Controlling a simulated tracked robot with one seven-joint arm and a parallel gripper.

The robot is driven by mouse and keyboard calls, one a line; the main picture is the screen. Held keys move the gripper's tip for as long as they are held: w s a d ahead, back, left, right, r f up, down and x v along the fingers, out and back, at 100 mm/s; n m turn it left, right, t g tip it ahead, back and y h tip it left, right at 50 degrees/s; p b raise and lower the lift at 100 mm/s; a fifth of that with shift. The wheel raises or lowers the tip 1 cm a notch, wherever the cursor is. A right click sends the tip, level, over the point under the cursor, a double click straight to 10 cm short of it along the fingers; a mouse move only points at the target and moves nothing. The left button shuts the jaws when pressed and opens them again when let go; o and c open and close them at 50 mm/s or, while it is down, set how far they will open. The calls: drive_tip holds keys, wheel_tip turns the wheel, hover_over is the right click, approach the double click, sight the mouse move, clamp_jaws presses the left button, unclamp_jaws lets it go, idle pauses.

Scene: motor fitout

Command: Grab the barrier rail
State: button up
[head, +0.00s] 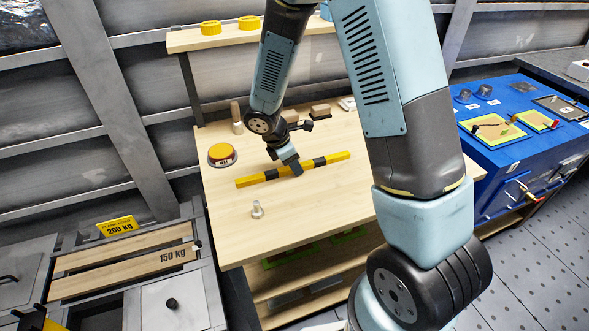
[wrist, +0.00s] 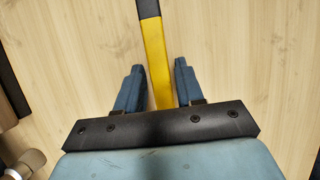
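The barrier rail (head: 335,158) is a long bar with yellow and black bands, lying slantwise on the wooden workbench (head: 300,215) in the head view. My gripper (head: 291,164) is over the middle of the rail, pointing down. In the wrist view, the rail (wrist: 155,50) runs from the top edge down between the two blue fingers of my gripper (wrist: 160,67). The fingers are apart, one on each side of the rail. A clear gap shows at the right finger; the left finger is very close, and I cannot tell if it touches.
A yellow-topped round button (head: 222,154) is left of the rail, and a small metal bolt-like piece (head: 257,209) stands in front. Small blocks (head: 320,110) lie behind. A shelf (head: 230,37) holds yellow rings. A blue cabinet (head: 525,140) is at right. The bench front is mostly clear.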

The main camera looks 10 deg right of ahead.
clamp_jaws()
drive_tip(key=shift+r, duration=0.15)
